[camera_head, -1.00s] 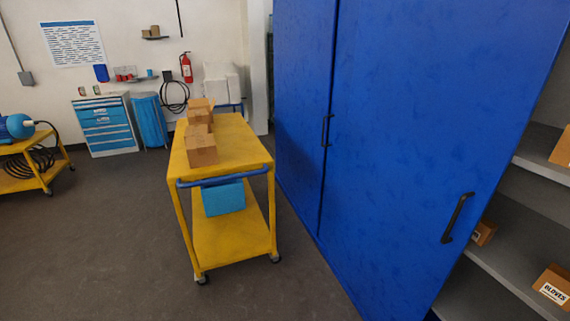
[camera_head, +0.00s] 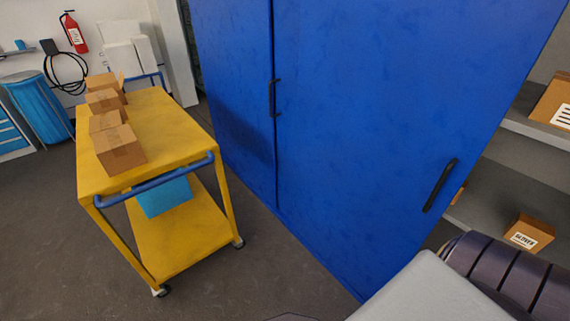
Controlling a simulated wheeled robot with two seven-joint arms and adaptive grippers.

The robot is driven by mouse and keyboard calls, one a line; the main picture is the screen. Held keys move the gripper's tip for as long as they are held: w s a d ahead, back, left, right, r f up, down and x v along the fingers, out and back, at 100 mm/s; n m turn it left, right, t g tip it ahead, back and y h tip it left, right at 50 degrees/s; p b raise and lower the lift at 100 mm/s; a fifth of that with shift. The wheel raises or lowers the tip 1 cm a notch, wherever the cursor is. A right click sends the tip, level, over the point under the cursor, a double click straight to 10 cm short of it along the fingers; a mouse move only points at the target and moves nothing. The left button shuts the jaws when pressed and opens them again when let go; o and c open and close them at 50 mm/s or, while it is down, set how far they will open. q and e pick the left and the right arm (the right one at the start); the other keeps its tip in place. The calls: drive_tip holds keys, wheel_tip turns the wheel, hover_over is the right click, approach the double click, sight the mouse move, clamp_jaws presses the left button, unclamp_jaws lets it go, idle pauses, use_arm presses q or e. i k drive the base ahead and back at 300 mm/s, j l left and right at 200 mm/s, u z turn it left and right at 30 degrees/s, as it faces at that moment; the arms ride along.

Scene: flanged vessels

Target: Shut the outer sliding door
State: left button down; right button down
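A tall blue cabinet has two blue sliding doors. The outer sliding door (camera_head: 375,120) is the nearer one and carries a dark bar handle (camera_head: 440,185) near its right edge. The cabinet stands open to the right of that edge, with grey shelves (camera_head: 500,192) showing. The inner door (camera_head: 233,100) is at the left, with a dark handle (camera_head: 273,98) by the line where the doors meet. Part of my own arm, grey and dark, shows at the bottom right in front of the cabinet. Neither gripper is in view.
A yellow cart (camera_head: 185,145) with cardboard boxes (camera_head: 118,148) on top stands left of the cabinet. Shelf boxes, one labelled (camera_head: 529,233), sit inside the open part. Grey floor (camera_head: 270,270) lies clear between cart and cabinet. A fire extinguisher (camera_head: 74,33) hangs at the back.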

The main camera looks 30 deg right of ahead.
sight(398, 101)
drive_tip(key=i+z, duration=0.2)
drive_tip(key=i, duration=0.2)
drive_tip(key=i+j+z, duration=0.2)
drive_tip(key=i, duration=0.25)
drive_tip(key=i+j+z, duration=0.2)
drive_tip(key=i, duration=0.2)
